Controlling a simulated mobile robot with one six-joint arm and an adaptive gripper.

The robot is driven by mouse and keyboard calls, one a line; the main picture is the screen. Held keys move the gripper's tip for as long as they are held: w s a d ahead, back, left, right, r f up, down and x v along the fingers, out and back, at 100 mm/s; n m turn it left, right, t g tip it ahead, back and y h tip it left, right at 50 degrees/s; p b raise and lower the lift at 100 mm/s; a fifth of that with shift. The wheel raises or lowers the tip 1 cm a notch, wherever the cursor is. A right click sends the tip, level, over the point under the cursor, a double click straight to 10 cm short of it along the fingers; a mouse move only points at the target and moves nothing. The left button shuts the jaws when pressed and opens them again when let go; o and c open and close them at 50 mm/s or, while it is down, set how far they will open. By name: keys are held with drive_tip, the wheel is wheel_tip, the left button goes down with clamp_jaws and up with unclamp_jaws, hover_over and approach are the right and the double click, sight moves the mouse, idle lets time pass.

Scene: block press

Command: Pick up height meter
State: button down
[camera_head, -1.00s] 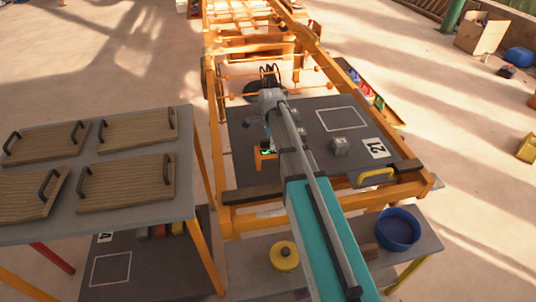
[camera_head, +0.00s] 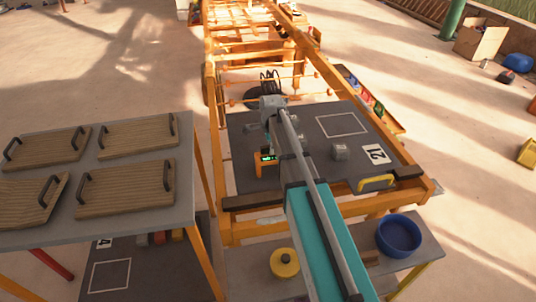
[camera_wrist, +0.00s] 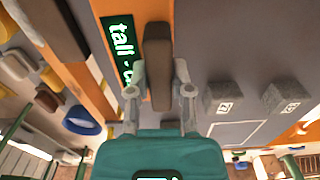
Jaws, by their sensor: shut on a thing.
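The height meter is an orange device with a green-lit dark display (camera_head: 265,163). In the head view it stands on the dark grey tabletop at the left, just below my gripper (camera_head: 268,140). In the wrist view the meter's display (camera_wrist: 119,45) shows green letters reading "tall" and more cut off behind a finger. My gripper (camera_wrist: 158,85) has its two fingers on either side of a brown upright bar (camera_wrist: 158,50) and is shut on it. The bar appears to belong to the meter. My arm hides part of the tabletop in the head view.
A yellow handle (camera_head: 376,181) is at the front edge. A blue bowl (camera_head: 398,236) stands lower right. Wooden trays (camera_head: 125,187) cover the left table.

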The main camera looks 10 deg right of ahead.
drive_tip(key=shift+r, duration=0.1)
wheel_tip(320, 180, up, 3)
drive_tip(key=p, duration=0.3)
drive_tip(key=s+d+r+p, duration=0.1)
drive_tip(key=s+r+p, duration=0.8)
drive_tip(key=s, duration=0.5)
drive_tip(key=shift+d+r+p, duration=0.2)
drive_tip(key=shift+r+p, duration=0.2)
drive_tip(key=shift+p, duration=0.1)
drive_tip(key=shift+w, duration=0.15)
